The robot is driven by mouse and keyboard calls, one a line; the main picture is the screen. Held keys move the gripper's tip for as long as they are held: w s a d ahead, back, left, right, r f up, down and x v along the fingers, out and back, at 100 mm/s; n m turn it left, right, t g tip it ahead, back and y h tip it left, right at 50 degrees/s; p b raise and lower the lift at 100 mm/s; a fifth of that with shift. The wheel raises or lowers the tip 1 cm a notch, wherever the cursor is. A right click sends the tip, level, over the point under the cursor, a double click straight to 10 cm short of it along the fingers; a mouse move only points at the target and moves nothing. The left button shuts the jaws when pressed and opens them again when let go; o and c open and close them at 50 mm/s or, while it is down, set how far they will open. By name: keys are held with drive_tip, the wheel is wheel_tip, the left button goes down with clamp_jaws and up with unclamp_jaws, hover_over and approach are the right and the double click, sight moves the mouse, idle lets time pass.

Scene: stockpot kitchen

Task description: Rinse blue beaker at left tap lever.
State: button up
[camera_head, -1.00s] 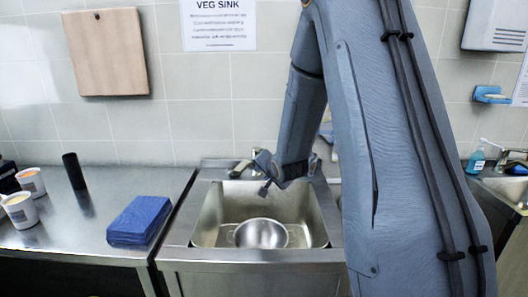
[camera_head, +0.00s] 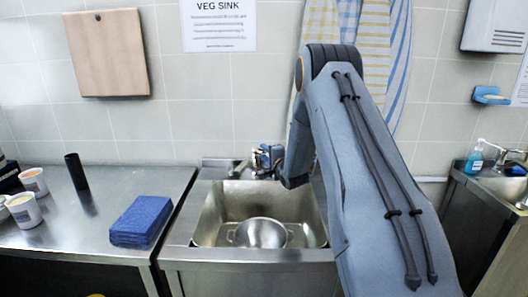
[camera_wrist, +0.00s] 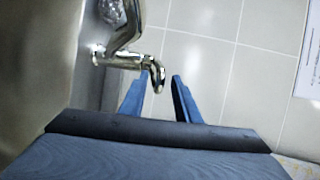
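The tap (camera_head: 243,169) stands at the back of the metal sink. My gripper (camera_head: 266,160) is at the tap, just above the sink's back edge. In the wrist view my gripper (camera_wrist: 158,80) has its two blue fingers apart. A curved chrome tap part (camera_wrist: 155,72), which looks like a lever, lies between or just beyond the fingertips. I cannot tell whether they touch it. Nothing is held. No blue beaker shows in either view.
A metal pot (camera_head: 260,233) with side handles sits in the sink (camera_head: 207,222). Striped towels (camera_head: 372,50) hang behind my arm. Another sink (camera_head: 505,185) is at right.

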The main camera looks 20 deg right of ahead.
drive_tip(key=shift+w, duration=0.5)
clamp_jaws()
drive_tip(key=shift+w+r+g+p, duration=0.2)
drive_tip(key=shift+r+g+p, duration=0.25)
drive_tip(key=shift+g, duration=0.05)
unclamp_jaws()
drive_tip(key=shift+s, duration=0.1)
